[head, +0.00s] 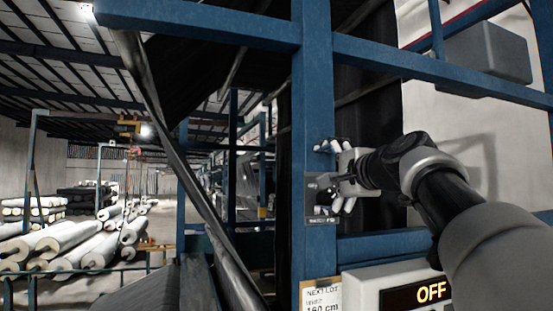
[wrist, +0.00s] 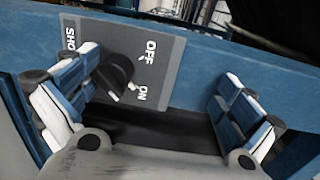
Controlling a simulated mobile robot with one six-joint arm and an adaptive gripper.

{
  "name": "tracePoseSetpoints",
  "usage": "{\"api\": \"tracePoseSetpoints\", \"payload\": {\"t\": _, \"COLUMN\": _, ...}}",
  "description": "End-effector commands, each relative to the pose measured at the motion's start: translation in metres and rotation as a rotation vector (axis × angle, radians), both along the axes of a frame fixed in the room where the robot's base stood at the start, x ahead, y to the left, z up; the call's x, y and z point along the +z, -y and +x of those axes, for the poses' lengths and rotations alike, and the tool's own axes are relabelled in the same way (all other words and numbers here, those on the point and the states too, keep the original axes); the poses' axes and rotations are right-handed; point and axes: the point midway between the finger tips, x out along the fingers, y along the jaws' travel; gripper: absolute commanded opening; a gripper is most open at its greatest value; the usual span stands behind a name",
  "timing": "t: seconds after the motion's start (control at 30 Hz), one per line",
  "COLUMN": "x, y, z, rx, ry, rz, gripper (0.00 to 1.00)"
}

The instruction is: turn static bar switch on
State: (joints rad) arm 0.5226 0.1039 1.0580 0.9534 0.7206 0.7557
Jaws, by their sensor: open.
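The switch is a grey plate (wrist: 172,75) on a blue post, with a black knob (wrist: 114,70) and white OFF and ON lettering. In the head view the plate (head: 312,187) is partly hidden by my gripper (head: 331,176). My gripper is open at the post; in the wrist view its fingers (wrist: 155,108) are wide apart. The knob shows close beside the left finger, on its inner side; I cannot tell whether they touch. White marks show on the knob near the ON lettering, but its exact setting is unclear.
A white box with a lit OFF display (head: 430,292) is below my arm. A paper notice (head: 321,296) hangs on the blue post (head: 312,90). Blue beams (head: 440,68) cross above and beside my arm. Pale rolls (head: 60,242) lie far left.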

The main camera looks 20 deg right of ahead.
Motion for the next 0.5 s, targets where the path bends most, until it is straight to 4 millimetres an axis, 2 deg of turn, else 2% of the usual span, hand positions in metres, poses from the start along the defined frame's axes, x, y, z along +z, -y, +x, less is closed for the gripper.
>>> {"api": "tracePoseSetpoints", "payload": {"t": 0.03, "x": 0.041, "y": -0.003, "z": -0.013, "rx": -0.013, "ry": 0.071, "rz": -0.016, "gripper": 0.81}}
{"api": "tracePoseSetpoints", "payload": {"t": 0.2, "x": 0.055, "y": -0.003, "z": -0.014, "rx": -0.013, "ry": 0.072, "rz": -0.014, "gripper": 0.81}}
{"api": "tracePoseSetpoints", "payload": {"t": 0.5, "x": 0.061, "y": -0.002, "z": -0.015, "rx": -0.016, "ry": 0.070, "rz": -0.013, "gripper": 0.81}}
